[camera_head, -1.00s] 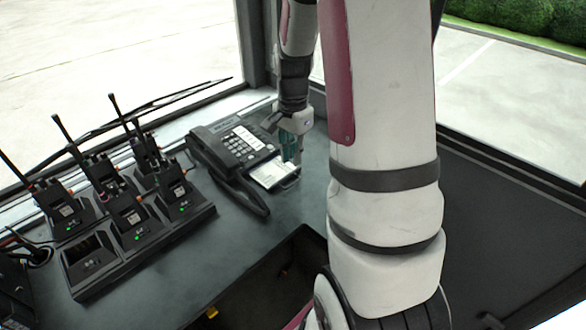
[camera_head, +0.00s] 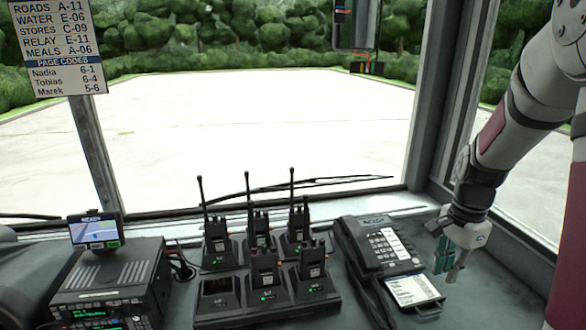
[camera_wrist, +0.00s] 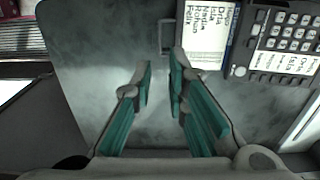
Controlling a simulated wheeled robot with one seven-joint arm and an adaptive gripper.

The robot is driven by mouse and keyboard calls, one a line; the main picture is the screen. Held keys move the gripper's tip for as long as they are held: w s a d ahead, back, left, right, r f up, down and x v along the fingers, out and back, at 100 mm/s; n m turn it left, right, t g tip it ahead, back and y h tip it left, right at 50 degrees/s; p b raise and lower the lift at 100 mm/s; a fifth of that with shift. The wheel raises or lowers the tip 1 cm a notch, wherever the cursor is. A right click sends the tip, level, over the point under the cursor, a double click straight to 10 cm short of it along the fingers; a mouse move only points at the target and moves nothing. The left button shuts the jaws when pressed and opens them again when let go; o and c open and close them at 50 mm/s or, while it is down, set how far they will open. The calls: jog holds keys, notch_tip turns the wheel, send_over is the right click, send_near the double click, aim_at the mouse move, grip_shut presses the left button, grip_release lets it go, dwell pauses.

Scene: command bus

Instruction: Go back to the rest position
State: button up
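My gripper (camera_head: 448,268) hangs over the dark desk, just right of the black desk phone (camera_head: 352,262). Its two teal-padded fingers also show in the wrist view (camera_wrist: 160,68). They stand apart with a gap, and only bare desk shows between them. The phone has a keypad and a pulled-out tray with a white printed card (camera_head: 408,290). In the wrist view the card (camera_wrist: 207,35) lies just beyond the right fingertip. My gripper holds nothing. Whether a fingertip touches the tray edge, I cannot tell.
Several radios stand in a black charging dock (camera_head: 232,310) left of the phone. A radio unit (camera_head: 110,285) with a small screen (camera_head: 95,230) is at the far left. A code sign (camera_head: 58,45) hangs upper left. Window posts (camera_head: 440,95) stand close behind my arm.

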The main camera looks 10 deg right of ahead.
jog(key=s+a+r+n+t+p, duration=0.1)
jog(key=s+a+r+n, duration=0.25)
jog(key=a+r, duration=0.3)
jog(key=s+a+r+n+t+p, duration=0.1)
jog(key=s+a+r+n, duration=0.2)
jog(key=a+r+n, duration=0.3)
jog(key=s+a+r+n+t+p, duration=0.1)
jog(key=s+a+r+n, duration=0.2)
jog(key=s, duration=0.3)
jog(key=s+a+r+n+t+p, duration=0.1)
jog(key=s+a+r+n, duration=0.2)
jog(key=s+a+n, duration=0.2)
jog(key=shift+s+a+r, duration=0.2)
jog(key=shift+s+a, duration=0.45)
jog(key=shift+s, duration=0.25)
